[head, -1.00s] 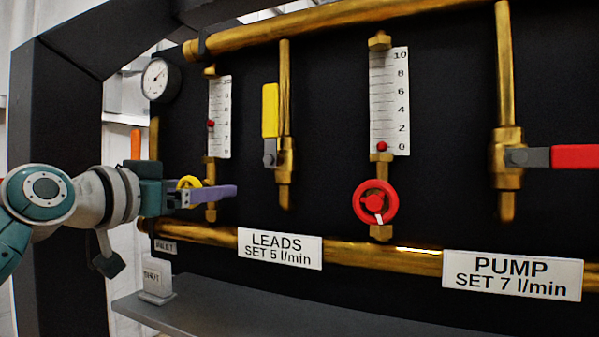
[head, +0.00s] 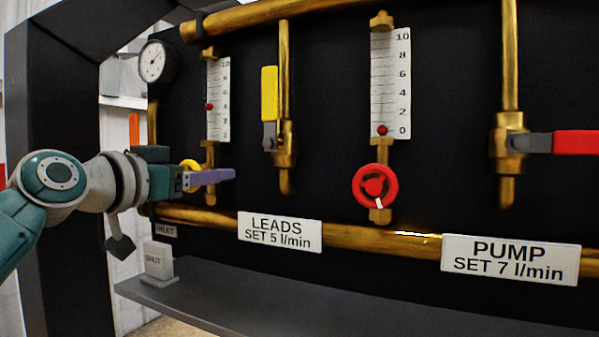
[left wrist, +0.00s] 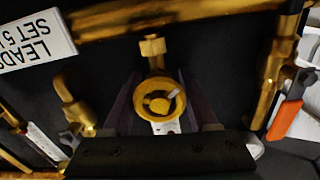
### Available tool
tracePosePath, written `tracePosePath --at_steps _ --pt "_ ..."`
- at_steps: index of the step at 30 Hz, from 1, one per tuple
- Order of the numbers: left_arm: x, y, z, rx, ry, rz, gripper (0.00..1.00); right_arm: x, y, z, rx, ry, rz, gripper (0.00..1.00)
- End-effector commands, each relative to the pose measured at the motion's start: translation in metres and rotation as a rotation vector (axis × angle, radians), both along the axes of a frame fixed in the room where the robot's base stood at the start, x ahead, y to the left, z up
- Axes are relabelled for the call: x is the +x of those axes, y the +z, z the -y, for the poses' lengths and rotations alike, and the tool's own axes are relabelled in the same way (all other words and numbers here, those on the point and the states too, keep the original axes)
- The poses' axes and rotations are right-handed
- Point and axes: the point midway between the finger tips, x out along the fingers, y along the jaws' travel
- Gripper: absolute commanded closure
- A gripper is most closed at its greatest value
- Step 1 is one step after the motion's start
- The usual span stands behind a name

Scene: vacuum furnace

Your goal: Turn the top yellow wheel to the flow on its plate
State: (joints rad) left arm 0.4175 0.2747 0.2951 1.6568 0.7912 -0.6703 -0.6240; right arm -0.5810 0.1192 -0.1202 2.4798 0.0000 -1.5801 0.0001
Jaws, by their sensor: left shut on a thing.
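The yellow wheel (head: 190,168) sits on the brass stem below the left flow gauge (head: 218,100), mostly hidden by my gripper. In the left wrist view the wheel (left wrist: 158,98) faces me between two purple fingers, with a pale mark on its upper right. My left gripper (head: 228,174) is shut on it. The gauge's red ball (head: 209,106) stands at about 4. The plate (head: 279,232) below reads "LEADS SET 5 l/min". My right gripper is not in view.
A yellow lever (head: 269,94) hangs on the pipe just right of the gauge. Further right are a red wheel (head: 375,186), a red lever (head: 577,143) and the PUMP plate (head: 510,260).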

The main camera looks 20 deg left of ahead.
Motion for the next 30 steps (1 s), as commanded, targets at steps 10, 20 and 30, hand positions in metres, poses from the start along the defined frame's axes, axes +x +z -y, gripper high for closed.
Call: tracePosePath --at_steps 10,20,30 --pt "-0.0001 0.0000 0.0001 -0.003 -0.001 0.000 0.96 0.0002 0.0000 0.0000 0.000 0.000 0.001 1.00" --pt "-0.0002 -0.0005 -0.0003 -0.115 0.000 -0.009 0.96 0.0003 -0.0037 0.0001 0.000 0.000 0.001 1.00" --pt "-0.0001 0.0002 -0.0009 -0.352 0.000 -0.028 0.96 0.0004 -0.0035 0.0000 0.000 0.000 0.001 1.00"
